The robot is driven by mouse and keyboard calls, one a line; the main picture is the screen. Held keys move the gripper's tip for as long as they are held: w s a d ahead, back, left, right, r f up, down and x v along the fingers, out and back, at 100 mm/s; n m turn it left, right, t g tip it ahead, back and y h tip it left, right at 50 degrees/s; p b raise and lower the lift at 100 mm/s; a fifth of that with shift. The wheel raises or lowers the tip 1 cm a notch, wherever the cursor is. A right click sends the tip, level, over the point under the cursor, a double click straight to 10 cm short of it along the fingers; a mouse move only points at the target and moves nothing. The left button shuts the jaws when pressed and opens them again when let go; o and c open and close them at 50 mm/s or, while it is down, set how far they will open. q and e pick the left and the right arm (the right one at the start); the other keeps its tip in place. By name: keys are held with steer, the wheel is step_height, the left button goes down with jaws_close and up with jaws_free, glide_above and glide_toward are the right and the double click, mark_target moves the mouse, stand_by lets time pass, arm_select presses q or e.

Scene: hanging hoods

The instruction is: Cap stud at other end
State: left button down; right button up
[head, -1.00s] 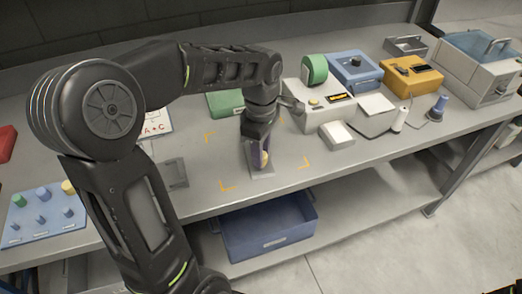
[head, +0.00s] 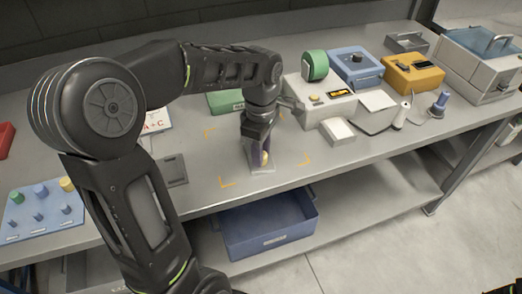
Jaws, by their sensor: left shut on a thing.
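My left gripper (head: 260,152) points down at the marked area of the bench, with its fingers shut on a small yellow thing (head: 266,158). The fingers hide most of that thing, so I cannot tell its full shape. A pale flat piece (head: 283,165) lies under and beside the fingertips. I cannot tell whether the held thing touches it. At the far left, a light blue board (head: 45,222) bears green, blue and yellow caps or studs, with smaller blue ones in front.
Orange corner marks (head: 227,183) frame the spot around my gripper. A white device with a green roll (head: 315,66), a blue box (head: 355,69) and a yellow box (head: 411,74) stand to the right. A grey bracket (head: 175,171) stands left. A blue bin (head: 268,238) sits below.

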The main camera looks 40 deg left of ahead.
arm_select(q)
steer(key=shift+f, duration=0.1)
steer(key=c, duration=1)
jaws_free()
steer(key=shift+c, duration=0.2)
step_height(320, 180, up, 8)
steer(key=shift+f, duration=0.1)
